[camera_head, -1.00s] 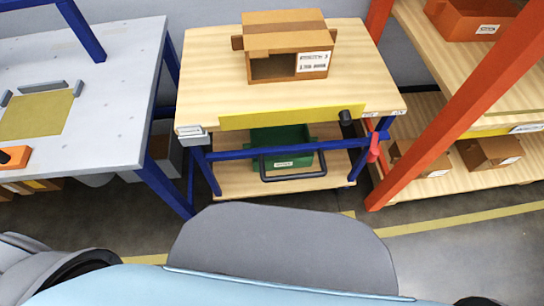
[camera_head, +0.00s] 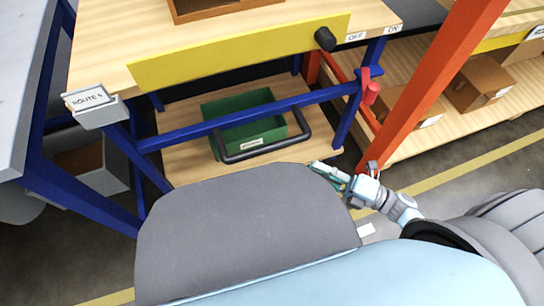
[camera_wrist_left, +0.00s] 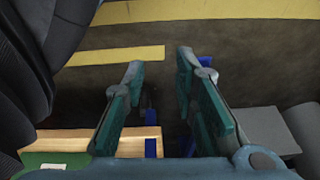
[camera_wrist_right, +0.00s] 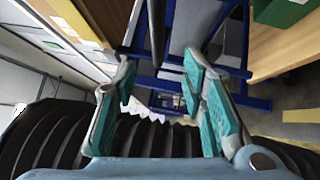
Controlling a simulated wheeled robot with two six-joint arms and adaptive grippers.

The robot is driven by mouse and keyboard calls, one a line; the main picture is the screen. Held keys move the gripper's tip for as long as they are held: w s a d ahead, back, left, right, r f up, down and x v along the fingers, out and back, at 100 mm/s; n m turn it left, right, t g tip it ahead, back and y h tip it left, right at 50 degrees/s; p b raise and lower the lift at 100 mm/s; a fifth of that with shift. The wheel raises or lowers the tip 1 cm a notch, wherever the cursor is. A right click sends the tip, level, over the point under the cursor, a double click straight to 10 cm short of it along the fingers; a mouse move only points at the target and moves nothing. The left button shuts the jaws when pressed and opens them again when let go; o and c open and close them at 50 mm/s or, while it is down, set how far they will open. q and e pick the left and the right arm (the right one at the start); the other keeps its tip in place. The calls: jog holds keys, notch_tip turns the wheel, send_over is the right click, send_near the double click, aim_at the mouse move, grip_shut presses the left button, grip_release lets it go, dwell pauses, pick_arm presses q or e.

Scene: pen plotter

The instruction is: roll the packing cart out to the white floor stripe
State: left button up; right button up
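The packing cart (camera_head: 230,122) has a wooden top, blue frame and yellow front board. Its black U-shaped handle (camera_head: 262,150) sticks out low at the front. A black knob (camera_head: 324,39) sits beside OFF and ON labels, and a red-tipped lever (camera_head: 371,92) is at the right leg. My right gripper (camera_head: 318,168) is close to the handle's right end. In the right wrist view it is open (camera_wrist_right: 160,72), with a black bar beyond its fingertips; contact is unclear. My left gripper (camera_wrist_left: 160,65) is open and empty above the floor. A white floor patch (camera_head: 366,230) shows; I cannot tell whether it is the stripe.
A green bin (camera_head: 245,115) is on the cart's lower shelf and a cardboard box (camera_head: 200,12) on its top. A grey table (camera_head: 22,80) stands close at left. An orange-framed rack (camera_head: 430,85) stands at right. Dark floor with yellow lines (camera_head: 460,165) lies nearer.

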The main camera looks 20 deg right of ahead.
aim_at(272, 146)
jog(key=x, duration=1.3)
jog(key=shift+w+a+r, duration=0.1)
jog(key=shift+w+r, duration=0.1)
jog(key=shift+w, duration=0.1)
grip_shut()
